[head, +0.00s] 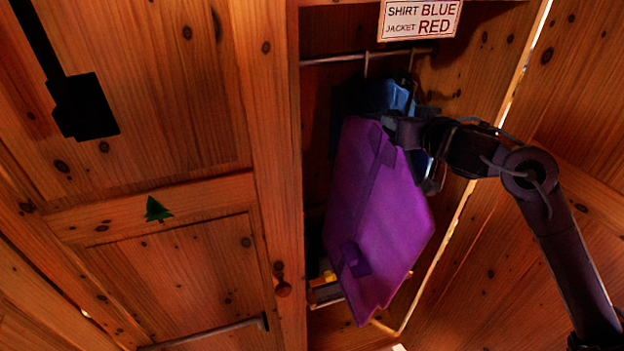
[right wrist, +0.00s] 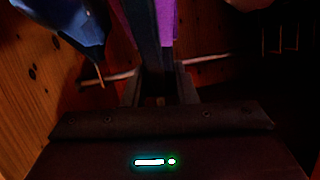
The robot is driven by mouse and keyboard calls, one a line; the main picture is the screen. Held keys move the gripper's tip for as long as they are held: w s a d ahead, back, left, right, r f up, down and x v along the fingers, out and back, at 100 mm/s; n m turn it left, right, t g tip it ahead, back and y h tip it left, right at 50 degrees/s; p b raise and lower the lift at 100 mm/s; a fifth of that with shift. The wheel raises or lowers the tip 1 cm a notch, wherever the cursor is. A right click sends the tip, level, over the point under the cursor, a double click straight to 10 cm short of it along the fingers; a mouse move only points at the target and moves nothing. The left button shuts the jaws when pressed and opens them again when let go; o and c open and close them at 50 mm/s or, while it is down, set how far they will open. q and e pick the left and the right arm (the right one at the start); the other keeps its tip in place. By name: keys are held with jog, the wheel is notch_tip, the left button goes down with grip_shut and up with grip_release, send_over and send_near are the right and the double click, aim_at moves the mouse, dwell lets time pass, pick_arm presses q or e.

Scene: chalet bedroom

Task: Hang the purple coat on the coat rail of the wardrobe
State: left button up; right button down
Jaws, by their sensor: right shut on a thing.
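The purple coat (head: 380,215) hangs tilted in the wardrobe opening, its lower end toward the lower left. My right gripper (head: 393,124) is shut at its top; the exact grip point is dark. In the right wrist view, a strip of the purple coat (right wrist: 167,22) shows beyond the fingers (right wrist: 158,92). The coat rail (head: 338,59) runs across the top of the wardrobe, above the gripper. Hanger hooks show on the rail. I cannot tell whether the coat's own hook touches it.
A blue garment (head: 392,94) hangs behind the coat; it also shows in the right wrist view (right wrist: 60,25). A sign (head: 420,19) reads "SHIRT BLUE, JACKET RED". Rail length left of the hooks looks free.

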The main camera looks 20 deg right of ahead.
jog(key=shift+w, duration=0.25)
jog(key=shift+s+d+r, duration=0.1)
jog(key=shift+s, duration=2.85)
jog(key=shift+s+d, duration=0.1)
jog(key=shift+s, duration=3.55)
jog(key=shift+w, duration=0.1)
